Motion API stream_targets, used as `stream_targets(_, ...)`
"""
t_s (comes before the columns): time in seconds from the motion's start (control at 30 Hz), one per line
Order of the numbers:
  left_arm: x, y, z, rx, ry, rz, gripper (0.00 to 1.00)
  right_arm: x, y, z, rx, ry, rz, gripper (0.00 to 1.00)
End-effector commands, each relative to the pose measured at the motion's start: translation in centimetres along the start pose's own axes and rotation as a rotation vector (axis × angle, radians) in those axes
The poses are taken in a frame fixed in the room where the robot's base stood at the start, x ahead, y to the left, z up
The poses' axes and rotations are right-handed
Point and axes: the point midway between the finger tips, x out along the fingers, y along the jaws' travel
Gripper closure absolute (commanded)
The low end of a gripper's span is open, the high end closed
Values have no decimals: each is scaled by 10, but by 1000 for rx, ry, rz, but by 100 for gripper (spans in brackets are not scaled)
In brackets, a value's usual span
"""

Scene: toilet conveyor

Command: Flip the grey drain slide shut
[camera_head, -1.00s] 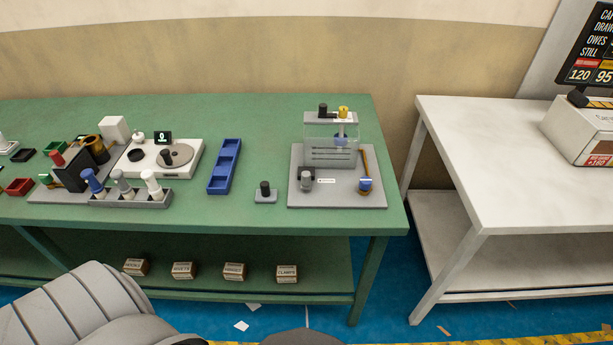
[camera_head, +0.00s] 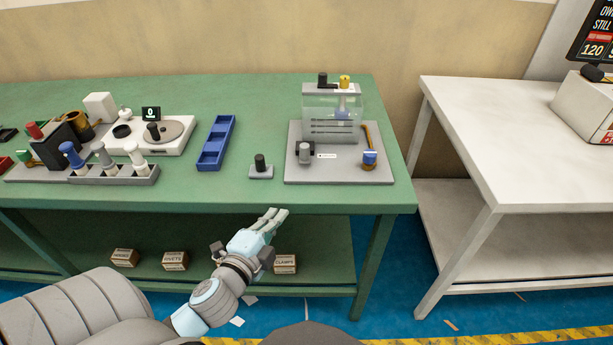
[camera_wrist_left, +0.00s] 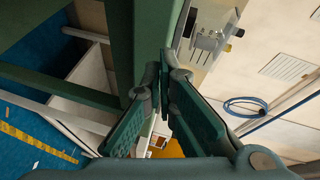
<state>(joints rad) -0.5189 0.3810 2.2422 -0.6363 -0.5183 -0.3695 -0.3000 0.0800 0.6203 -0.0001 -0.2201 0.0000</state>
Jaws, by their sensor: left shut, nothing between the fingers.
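A clear tank (camera_head: 331,113) stands on a grey base plate (camera_head: 372,181) at the right end of the green table. A grey upright knob (camera_head: 304,152) with a dark block sits at the plate's front left, beside a small white label; it looks like the drain slide, but its exact position is too small to tell. My left gripper (camera_head: 277,215) is shut and empty, in front of the table's front edge, below and left of the plate and apart from it. In the left wrist view its fingertips (camera_wrist_left: 165,68) are together, and the tank (camera_wrist_left: 210,40) shows beyond them.
A black-knobbed block (camera_head: 261,168) stands left of the plate, with a blue tray (camera_head: 215,143) farther left. The green table's front edge (camera_head: 230,204) lies close to my left gripper. A white table (camera_head: 510,140) stands to the right.

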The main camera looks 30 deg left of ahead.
Motion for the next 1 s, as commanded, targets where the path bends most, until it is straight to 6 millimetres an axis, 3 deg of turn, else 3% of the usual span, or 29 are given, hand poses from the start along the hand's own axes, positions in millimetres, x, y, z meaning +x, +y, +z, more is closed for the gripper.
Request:
stream_targets(0.1, -5, -33, -27, 162, 116, -116, 100, 3, 0, 0, 0, 0, 0, 40)
stream_targets(0.2, -8, -45, -38, 227, 160, -161, 100, 4, 0, 0, 0, 0, 0, 40)
stream_targets(0.57, -6, -47, -40, 233, 166, -166, 100, 2, 0, 0, 0, 0, 0, 40)
stream_targets(0.77, 17, -54, -46, 229, 165, -168, 100, -9, 1, -1, 0, 0, 0, 40)
stream_targets(1.0, 68, -62, -55, 228, 165, -168, 100, -26, 2, -2, 0, 0, 0, 40)
